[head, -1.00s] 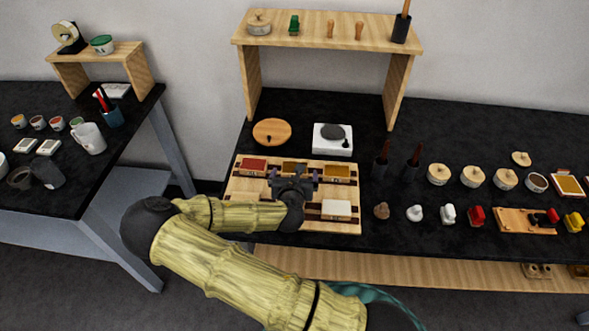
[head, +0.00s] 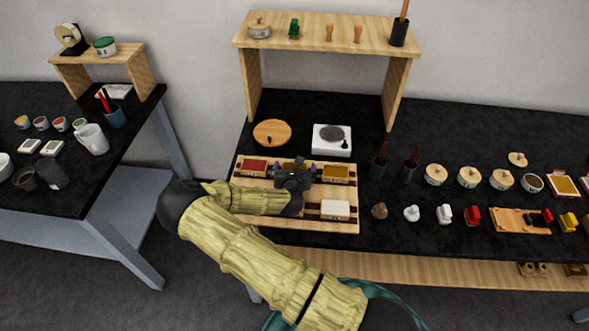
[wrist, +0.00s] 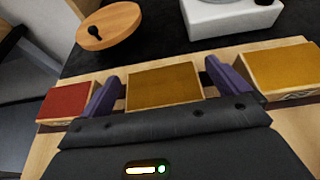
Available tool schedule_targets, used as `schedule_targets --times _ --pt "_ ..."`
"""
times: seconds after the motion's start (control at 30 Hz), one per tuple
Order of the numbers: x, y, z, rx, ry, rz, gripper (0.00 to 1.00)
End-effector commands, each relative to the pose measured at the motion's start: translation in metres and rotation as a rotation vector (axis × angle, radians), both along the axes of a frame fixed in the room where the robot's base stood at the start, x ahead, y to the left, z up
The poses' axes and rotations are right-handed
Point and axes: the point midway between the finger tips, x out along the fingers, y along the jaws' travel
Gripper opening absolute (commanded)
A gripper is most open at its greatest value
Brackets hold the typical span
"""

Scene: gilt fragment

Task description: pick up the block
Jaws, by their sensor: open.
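A block with an ochre-yellow top (wrist: 165,85) sits in the middle of the far row on the light wooden board (head: 250,185). In the wrist view my gripper (wrist: 163,90) is open, with one purple finger on each side of this block. Gaps show between the fingers and the block's sides. In the head view my gripper (head: 294,168) covers most of the block. A red-topped block (head: 254,167) lies to the left, another ochre-topped block (head: 336,173) to the right, and a white-topped block (head: 335,210) nearer the front. Which one the task names is not marked.
Behind the board are a round wooden lid (head: 272,132) and a white square device (head: 332,140). Dark holders with red sticks (head: 379,165) and several small stamps and pots stand to the right. A wooden shelf (head: 325,45) rises at the back.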

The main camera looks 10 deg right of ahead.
Motion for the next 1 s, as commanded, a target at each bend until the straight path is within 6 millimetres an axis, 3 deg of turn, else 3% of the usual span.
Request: schedule_targets --times 0.23,0.77,1.0 --pt "0.021 -0.006 -0.009 0.0 0.0 0.0 1.0" --pt "0.021 -0.006 -0.009 0.0 0.0 0.0 1.0" --pt "0.021 -0.006 -0.009 0.0 0.0 0.0 0.55"
